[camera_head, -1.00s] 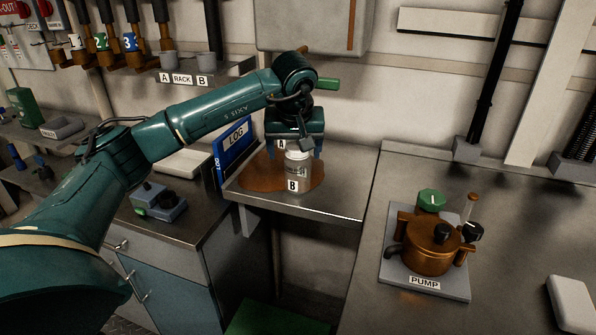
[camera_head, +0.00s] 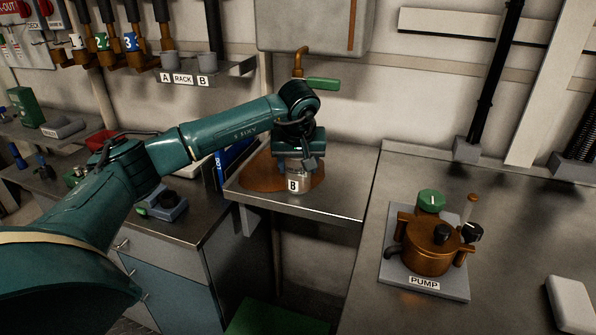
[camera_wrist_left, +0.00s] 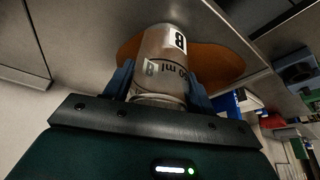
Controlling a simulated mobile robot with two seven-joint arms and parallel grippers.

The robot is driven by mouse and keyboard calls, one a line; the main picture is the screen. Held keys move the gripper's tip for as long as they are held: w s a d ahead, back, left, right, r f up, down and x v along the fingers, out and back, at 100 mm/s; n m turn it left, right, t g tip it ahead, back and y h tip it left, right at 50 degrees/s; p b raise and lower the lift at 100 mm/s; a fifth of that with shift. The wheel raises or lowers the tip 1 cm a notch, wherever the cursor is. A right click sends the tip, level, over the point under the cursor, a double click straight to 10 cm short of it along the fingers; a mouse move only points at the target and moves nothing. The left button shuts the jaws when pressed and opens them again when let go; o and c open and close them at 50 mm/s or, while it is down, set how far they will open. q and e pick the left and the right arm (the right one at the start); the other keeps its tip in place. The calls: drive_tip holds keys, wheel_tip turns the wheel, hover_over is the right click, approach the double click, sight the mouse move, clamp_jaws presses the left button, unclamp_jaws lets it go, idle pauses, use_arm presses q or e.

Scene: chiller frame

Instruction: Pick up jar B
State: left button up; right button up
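Jar B (camera_head: 294,186), a clear jar with a "B" label, stands on the metal shelf (camera_head: 335,205) at a brown patch (camera_head: 258,172). My left gripper (camera_head: 294,170) is over it from above and hides its upper part. In the left wrist view, jar B (camera_wrist_left: 160,62) lies between the two blue fingers (camera_wrist_left: 160,88), one on each side. The fingers are very close to its sides; whether they press on it I cannot tell. My right gripper is in neither view.
A brass tap with a green handle (camera_head: 322,84) is above the shelf, behind my arm. A blue log binder (camera_head: 232,150) stands left of the shelf, partly behind my arm. A copper pump (camera_head: 430,245) sits on the right counter. The shelf's right part is clear.

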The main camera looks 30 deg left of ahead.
use_arm(q)
drive_tip(key=c, duration=0.5)
drive_tip(key=shift+r, duration=0.1)
drive_tip(key=shift+c, duration=0.2)
